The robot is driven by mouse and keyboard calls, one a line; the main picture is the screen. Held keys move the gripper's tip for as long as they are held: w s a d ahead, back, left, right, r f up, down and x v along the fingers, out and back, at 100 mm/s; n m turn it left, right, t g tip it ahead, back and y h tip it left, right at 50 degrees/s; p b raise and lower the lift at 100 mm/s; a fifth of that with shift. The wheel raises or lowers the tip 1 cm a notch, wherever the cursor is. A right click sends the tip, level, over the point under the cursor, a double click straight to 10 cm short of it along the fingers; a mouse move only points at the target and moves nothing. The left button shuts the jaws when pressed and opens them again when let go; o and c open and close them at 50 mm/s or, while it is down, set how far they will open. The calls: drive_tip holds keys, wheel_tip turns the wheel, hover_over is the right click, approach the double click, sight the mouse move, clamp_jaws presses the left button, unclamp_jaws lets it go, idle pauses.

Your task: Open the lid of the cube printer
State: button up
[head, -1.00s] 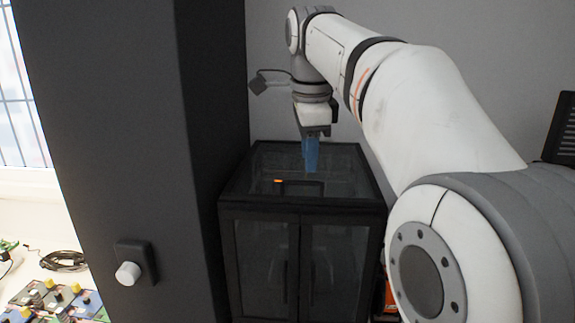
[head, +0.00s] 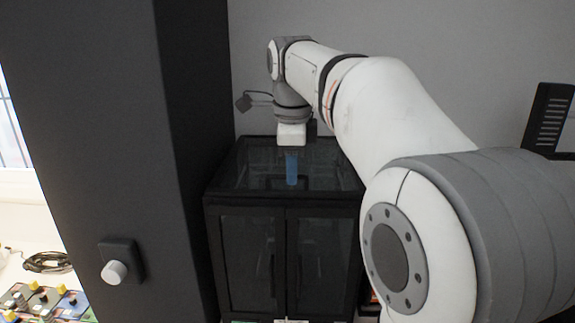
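The cube printer (head: 285,209) is a black-framed box with two tinted glass front doors. Its lid (head: 328,172) is a dark, see-through panel on top and looks closed, lying flat. My gripper (head: 291,182) points straight down with its blue fingers over the middle of the lid, near the front half. The fingers appear as one blue shape, so their gap is not visible. A dark handle shape on the lid is partly hidden behind the fingers. I cannot tell whether the fingertips touch it.
At lower left, a white surface holds a coiled black cable (head: 47,262) and several small boxes with coloured knobs (head: 42,298). A black slatted object (head: 549,115) stands at the right. A grey wall is behind the printer.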

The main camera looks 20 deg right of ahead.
drive_tip(key=shift+c, duration=0.4)
drive_tip(key=shift+s, duration=0.1)
clamp_jaws()
